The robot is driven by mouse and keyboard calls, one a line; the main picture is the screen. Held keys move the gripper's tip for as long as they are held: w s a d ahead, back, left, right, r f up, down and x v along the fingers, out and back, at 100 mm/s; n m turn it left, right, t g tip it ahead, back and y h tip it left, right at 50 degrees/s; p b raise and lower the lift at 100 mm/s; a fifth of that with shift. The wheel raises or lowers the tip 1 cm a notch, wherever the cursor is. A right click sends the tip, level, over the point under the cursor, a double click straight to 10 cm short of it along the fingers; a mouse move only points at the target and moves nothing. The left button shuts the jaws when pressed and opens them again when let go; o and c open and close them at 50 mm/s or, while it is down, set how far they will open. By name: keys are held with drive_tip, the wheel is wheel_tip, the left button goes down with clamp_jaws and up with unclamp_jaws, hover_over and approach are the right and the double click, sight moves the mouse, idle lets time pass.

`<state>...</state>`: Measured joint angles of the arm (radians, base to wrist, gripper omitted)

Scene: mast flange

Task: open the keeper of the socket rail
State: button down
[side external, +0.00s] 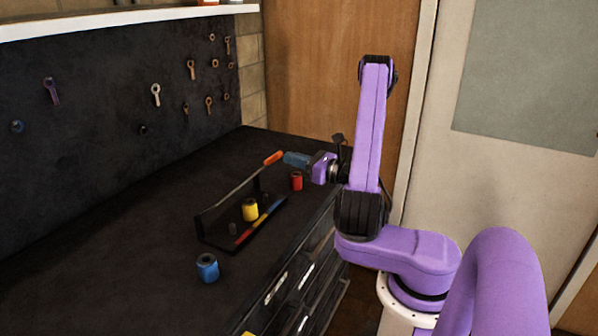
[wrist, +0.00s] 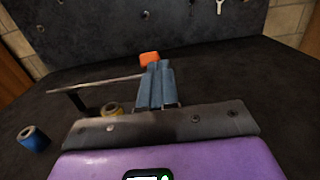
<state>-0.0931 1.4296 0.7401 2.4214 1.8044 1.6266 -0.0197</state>
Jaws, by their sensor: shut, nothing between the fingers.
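The socket rail (side external: 203,240) is a dark, narrow tray on the bench, with a strip of red, yellow and blue patches along its front. Its keeper is a thin grey bar (side external: 232,190) ending in an orange grip (side external: 273,158), running lengthwise above the rail. A yellow socket (side external: 250,210) stands in the rail near a small grey peg (side external: 233,229). My gripper (side external: 286,158) is shut and empty, its blue fingertips right beside the orange grip. In the wrist view the orange grip (wrist: 149,58) shows just past the fingertips (wrist: 157,68); I cannot tell whether they touch.
A blue socket (side external: 207,268) stands on the bench in front of the rail. A red socket (side external: 296,181) stands below my gripper near the bench edge. A dark pegboard with hanging tools (side external: 156,95) rises behind. The bench left of the rail is clear.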

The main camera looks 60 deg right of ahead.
drive_tip(key=w+r+g, duration=0.1)
drive_tip(key=r+g, duration=0.1)
drive_tip(key=w+r+g, duration=0.2)
drive_tip(key=g, duration=0.1)
drive_tip(key=shift+w+r, duration=0.1)
drive_tip(key=shift+w, duration=0.15)
drive_tip(key=shift+w+r+g, duration=0.5)
drive_tip(key=shift+w+g, duration=0.2)
drive_tip(key=shift+g, duration=0.1)
drive_tip(key=w, duration=0.1)
drive_tip(key=w+r, duration=0.1)
drive_tip(key=w, duration=0.1)
drive_tip(key=shift+r, duration=0.25)
drive_tip(key=shift+w+r, duration=0.25)
drive_tip(key=shift+w, duration=0.45)
drive_tip(key=shift+w+r, duration=0.2)
drive_tip(key=shift+w, duration=0.5)
drive_tip(key=shift+s, duration=0.1)
